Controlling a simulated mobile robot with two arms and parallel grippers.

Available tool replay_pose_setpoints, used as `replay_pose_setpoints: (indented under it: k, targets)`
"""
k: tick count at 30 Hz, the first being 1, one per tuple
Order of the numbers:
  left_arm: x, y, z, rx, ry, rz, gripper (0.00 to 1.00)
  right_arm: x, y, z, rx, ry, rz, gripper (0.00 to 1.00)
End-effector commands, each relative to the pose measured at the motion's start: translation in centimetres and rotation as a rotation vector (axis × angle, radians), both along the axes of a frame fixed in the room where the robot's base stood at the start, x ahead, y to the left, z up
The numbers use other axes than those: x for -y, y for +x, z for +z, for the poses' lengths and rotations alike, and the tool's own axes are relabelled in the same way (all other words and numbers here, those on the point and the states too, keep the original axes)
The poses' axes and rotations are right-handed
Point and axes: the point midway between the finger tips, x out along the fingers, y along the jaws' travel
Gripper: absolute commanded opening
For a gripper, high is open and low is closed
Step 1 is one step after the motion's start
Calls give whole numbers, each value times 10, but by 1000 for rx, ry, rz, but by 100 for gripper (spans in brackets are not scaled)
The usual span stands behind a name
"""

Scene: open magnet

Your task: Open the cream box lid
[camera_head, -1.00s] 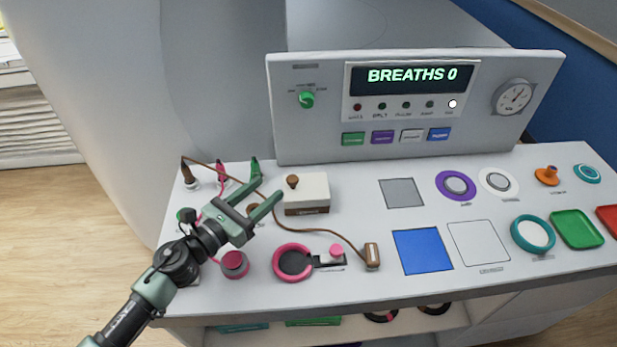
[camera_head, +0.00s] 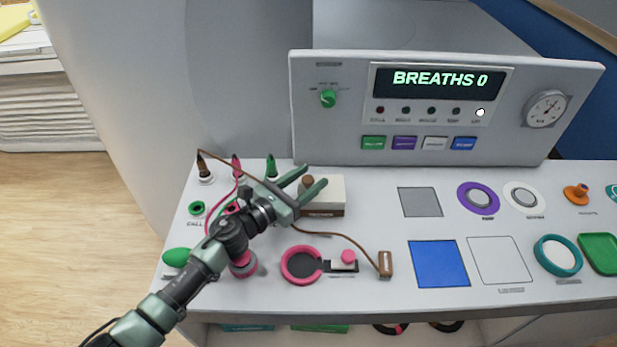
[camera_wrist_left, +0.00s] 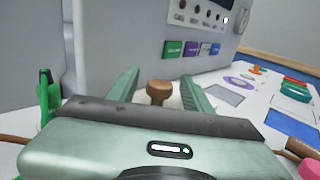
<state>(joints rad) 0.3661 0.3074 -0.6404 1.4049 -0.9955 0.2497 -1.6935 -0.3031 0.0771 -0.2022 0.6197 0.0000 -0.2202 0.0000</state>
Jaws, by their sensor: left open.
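The cream box (camera_head: 326,192) stands on the white table in front of the console, with a brown base band. Its lid carries a brown round knob (camera_head: 307,182); in the left wrist view the knob (camera_wrist_left: 159,91) shows between the two fingers. My left gripper (camera_head: 308,181) is open, its green fingers on either side of the knob in the head view. Whether they touch it I cannot tell. The lid looks closed. In the left wrist view the gripper body hides most of the box. My right gripper is not in view.
The console (camera_head: 440,110) reads BREATHS 0 and stands behind the box. Colored plugs (camera_head: 271,167) stand left of the box. A brown cord (camera_head: 350,240) runs in front to a brown handle (camera_head: 385,264). A pink ring (camera_head: 301,265) lies in front. Right are a grey square (camera_head: 419,202) and a blue square (camera_head: 438,264).

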Motion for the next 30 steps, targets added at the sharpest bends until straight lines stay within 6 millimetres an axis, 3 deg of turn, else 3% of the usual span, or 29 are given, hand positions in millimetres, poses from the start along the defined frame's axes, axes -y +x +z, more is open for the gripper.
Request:
replay_pose_setpoints:
  k: [7, 12, 13, 30]
  targets:
    - [1, 1, 0, 0, 0, 0, 50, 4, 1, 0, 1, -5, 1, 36]
    - [1, 1, 0, 0, 0, 0, 3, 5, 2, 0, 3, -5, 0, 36]
    - [1, 1, 0, 0, 0, 0, 0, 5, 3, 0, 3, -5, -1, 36]
    - [0, 1, 0, 0, 0, 0, 0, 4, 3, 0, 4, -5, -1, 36]
